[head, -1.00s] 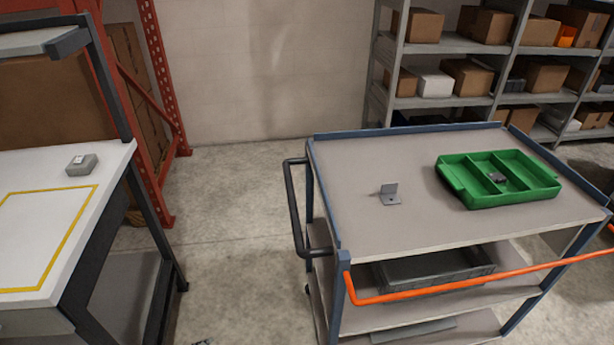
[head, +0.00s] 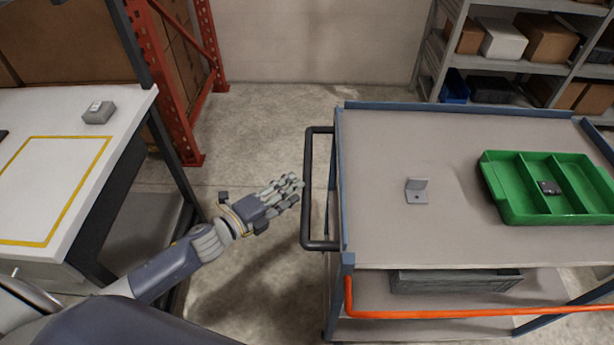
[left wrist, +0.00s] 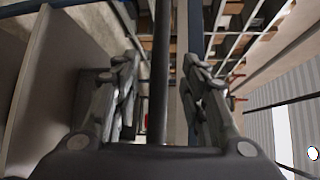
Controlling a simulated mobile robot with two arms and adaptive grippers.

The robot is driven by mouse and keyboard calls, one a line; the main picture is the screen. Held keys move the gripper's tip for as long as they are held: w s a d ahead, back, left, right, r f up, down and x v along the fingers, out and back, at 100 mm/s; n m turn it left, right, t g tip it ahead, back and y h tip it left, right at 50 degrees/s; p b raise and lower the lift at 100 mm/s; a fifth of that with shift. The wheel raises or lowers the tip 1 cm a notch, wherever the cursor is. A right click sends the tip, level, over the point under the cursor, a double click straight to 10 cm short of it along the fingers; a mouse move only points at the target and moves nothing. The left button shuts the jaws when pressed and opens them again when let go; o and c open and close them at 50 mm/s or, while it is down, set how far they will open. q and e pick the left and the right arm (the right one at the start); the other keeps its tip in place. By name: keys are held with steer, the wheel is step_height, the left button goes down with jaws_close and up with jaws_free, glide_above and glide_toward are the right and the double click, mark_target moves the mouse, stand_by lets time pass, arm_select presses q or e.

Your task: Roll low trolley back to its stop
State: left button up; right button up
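The low trolley (head: 385,235) has a grey top deck, blue edges and lower shelves, and stands at the right in the head view. A black upright loop handle (head: 307,200) is on its left end, and an orange rail (head: 450,312) runs along its near side. My left gripper (head: 297,186) is just left of the black handle, fingers pointing at it. In the left wrist view, my left gripper (left wrist: 162,75) has its fingers apart, with a dark bar (left wrist: 160,90) showing between them; contact is not visible. My right gripper is out of view. No stop can be made out.
A green divided tray (head: 510,215) and a small metal bracket (head: 416,192) sit on the trolley's deck. A white workbench (head: 45,180) with a grey box (head: 98,113) stands at the left. Bare floor (head: 265,135) lies between bench and trolley. Shelving stands behind.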

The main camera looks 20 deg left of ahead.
mark_target(306, 180)
arm_select(q)
steer(key=x, duration=0.5)
steer(key=shift+p, duration=0.3)
steer(key=shift+w+d+f, duration=0.1)
steer(key=shift+w+d, duration=0.25)
steer(key=shift+w, duration=0.25)
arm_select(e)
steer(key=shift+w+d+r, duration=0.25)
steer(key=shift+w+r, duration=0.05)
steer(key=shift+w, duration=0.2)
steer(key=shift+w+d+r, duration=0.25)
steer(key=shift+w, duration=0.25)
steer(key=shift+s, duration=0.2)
arm_select(q)
jaws_close()
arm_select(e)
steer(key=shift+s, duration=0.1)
